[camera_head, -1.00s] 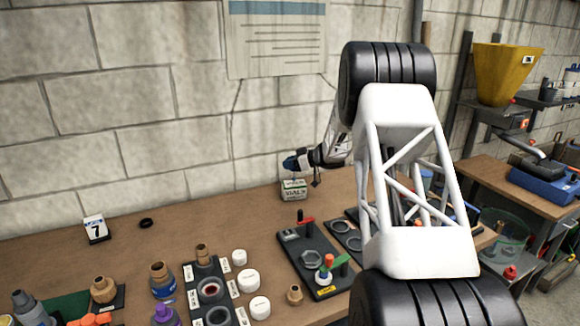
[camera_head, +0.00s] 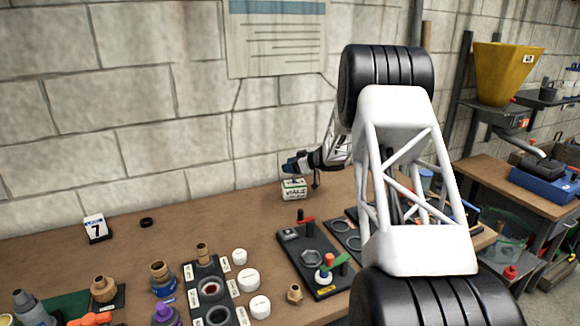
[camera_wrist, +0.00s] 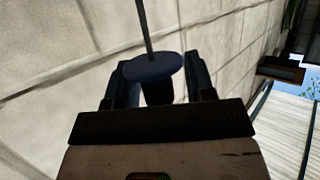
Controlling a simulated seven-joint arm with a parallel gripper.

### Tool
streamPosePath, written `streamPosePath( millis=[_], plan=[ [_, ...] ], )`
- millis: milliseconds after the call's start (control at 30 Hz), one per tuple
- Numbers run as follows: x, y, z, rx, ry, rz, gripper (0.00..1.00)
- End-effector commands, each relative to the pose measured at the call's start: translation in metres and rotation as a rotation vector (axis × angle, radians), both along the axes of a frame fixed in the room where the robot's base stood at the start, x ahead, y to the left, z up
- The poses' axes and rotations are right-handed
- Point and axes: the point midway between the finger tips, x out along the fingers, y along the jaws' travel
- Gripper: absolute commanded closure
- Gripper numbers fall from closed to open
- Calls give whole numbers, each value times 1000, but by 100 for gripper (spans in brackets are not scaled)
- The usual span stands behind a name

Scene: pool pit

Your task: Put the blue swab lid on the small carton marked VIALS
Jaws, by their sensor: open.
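In the wrist view, the blue swab lid (camera_wrist: 153,67) has a round flange and a thin rod. It sits between the two fingers of my gripper (camera_wrist: 158,82), which are open on either side of it. The carton is not visible in the wrist view. I cannot tell whether the lid touches the carton.
White round caps (camera_head: 248,280) and bottles stand at the front left. A number 7 sign (camera_head: 96,228) and a black ring (camera_head: 146,222) are at the left.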

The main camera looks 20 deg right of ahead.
Motion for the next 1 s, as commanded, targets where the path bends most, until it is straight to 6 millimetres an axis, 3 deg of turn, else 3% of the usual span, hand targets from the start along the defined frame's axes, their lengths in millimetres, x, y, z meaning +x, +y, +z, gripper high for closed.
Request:
streamPosePath(
  millis=[367,1000],
  plan=[
    [-8,-9,8,0,-1,-1,50],
    [-69,-70,39,0,-1,-1,50]
  ],
)
